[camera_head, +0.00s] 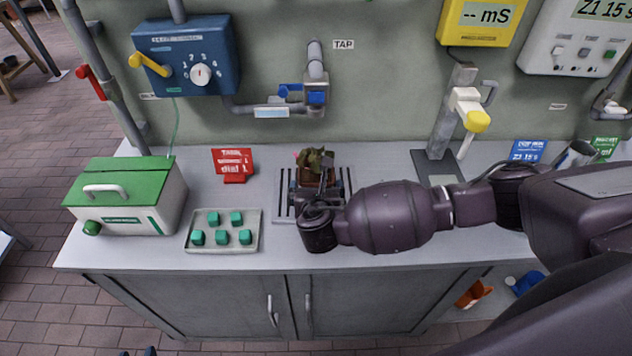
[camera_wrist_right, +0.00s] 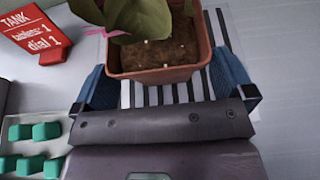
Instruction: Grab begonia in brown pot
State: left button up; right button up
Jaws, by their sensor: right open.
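The begonia (camera_head: 315,158) has dark green leaves and stands in a square brown pot on the drain grate (camera_head: 284,207) of the counter, below the tap (camera_head: 316,90). In the right wrist view the brown pot (camera_wrist_right: 160,77) is upright, with soil, leaves (camera_wrist_right: 140,15) and a pink bit showing. My right gripper (camera_head: 318,185) is at the pot in the head view.
Left of the grate are a tray of green cubes (camera_head: 251,249), a red sign (camera_head: 232,163) and a green-lidded box (camera_head: 150,210). A yellow-tipped dispenser (camera_head: 470,112) and a blue sign (camera_head: 527,150) stand to the right. The counter between the tray and grate is clear.

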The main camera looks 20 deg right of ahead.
jog(key=shift+x, duration=1.35)
jog(key=shift+c, duration=0.2)
jog(key=shift+r, duration=0.1)
jog(key=c, duration=0.8)
jog(key=shift+o, duration=0.2)
